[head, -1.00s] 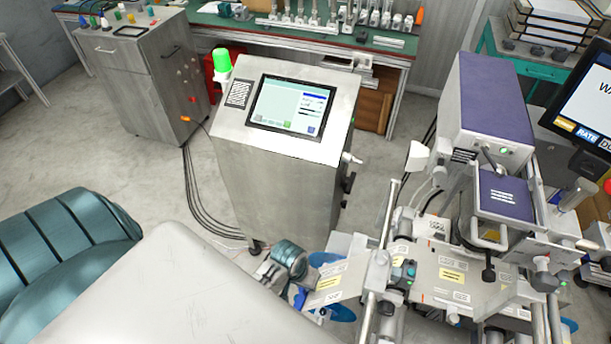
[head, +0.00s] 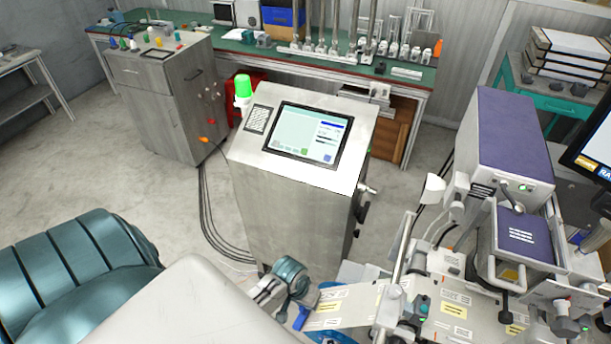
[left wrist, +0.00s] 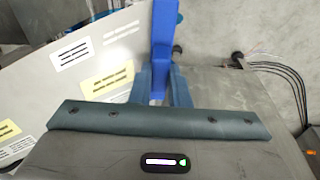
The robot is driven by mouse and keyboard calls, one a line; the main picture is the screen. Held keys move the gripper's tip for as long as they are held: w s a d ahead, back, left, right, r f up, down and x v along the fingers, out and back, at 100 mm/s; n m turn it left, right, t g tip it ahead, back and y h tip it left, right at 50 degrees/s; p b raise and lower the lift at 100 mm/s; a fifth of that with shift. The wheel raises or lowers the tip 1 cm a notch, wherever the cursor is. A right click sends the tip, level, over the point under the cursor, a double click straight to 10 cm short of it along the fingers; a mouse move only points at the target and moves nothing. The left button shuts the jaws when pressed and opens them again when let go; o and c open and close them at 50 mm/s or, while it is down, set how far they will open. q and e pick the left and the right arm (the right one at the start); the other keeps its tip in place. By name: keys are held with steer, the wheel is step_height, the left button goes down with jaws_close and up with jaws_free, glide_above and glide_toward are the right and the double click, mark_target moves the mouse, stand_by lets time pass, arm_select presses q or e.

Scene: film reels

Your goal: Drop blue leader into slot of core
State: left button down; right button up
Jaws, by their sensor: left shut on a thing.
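The blue leader (left wrist: 164,45) is a bright blue strip, held upright between the fingers of my left gripper (left wrist: 165,85) in the left wrist view. In the head view my left gripper (head: 299,307) is low in the middle, with a small blue piece of the leader (head: 302,319) at its tip. My right gripper is not in view.
A steel cabinet with a touchscreen (head: 308,135) and green lamp stands behind my left gripper. A machine with a purple housing (head: 515,145) and rails stands at the right. Cables (head: 207,215) lie on the floor left of the cabinet. The floor further left is open.

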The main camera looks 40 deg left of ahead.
arm_select(q)
steer(key=shift+a, duration=0.1)
steer(key=w+a+f, duration=0.2)
steer(key=w+a, duration=0.1)
steer(key=a, duration=0.8)
steer(key=shift+w, duration=0.3)
stand_by(1.6)
steer(key=shift+a, duration=0.2)
steer(key=a, duration=0.1)
steer(key=w+a, duration=0.1)
steer(key=a, duration=0.1)
steer(key=a+b, duration=0.1)
steer(key=shift+w+a+f, duration=0.25)
steer(key=shift+a+f, duration=0.05)
steer(key=shift+f, duration=0.05)
stand_by(0.7)
steer(key=w+d+f, duration=0.3)
steer(key=d, duration=0.8)
steer(key=shift+f, duration=0.35)
stand_by(1.5)
steer(key=shift+w, duration=0.1)
